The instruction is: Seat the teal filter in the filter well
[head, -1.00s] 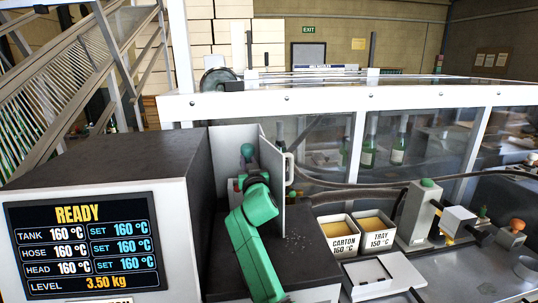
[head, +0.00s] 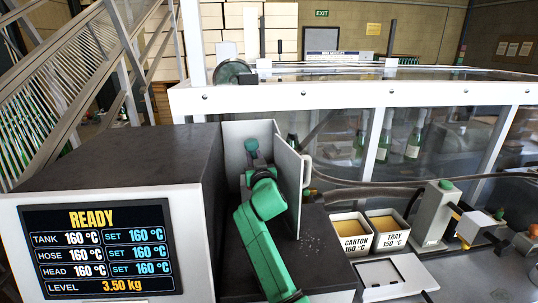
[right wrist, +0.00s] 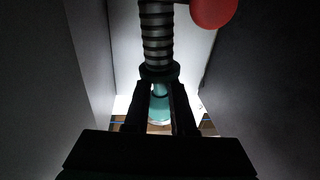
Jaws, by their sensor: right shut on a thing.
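The teal filter shows its rounded teal knob (head: 251,145) in the head view, inside the open-fronted bay of the grey machine. My right gripper (head: 254,163) is just below the knob, at the end of the green arm. In the right wrist view its two dark fingers (right wrist: 160,92) are shut around the filter's teal part (right wrist: 160,107). A dark collar and a grey ribbed body (right wrist: 157,35) extend from it toward the top of that picture. The filter well is hidden, so I cannot tell whether the filter touches it. My left gripper is out of view.
The bay door (head: 288,170) with its handle stands close at the arm's right. A red ball-shaped part (right wrist: 213,10) is close to the ribbed body. The machine's display (head: 100,252) reads READY. CARTON (head: 353,241) and TRAY (head: 391,240) bins stand right of the bay.

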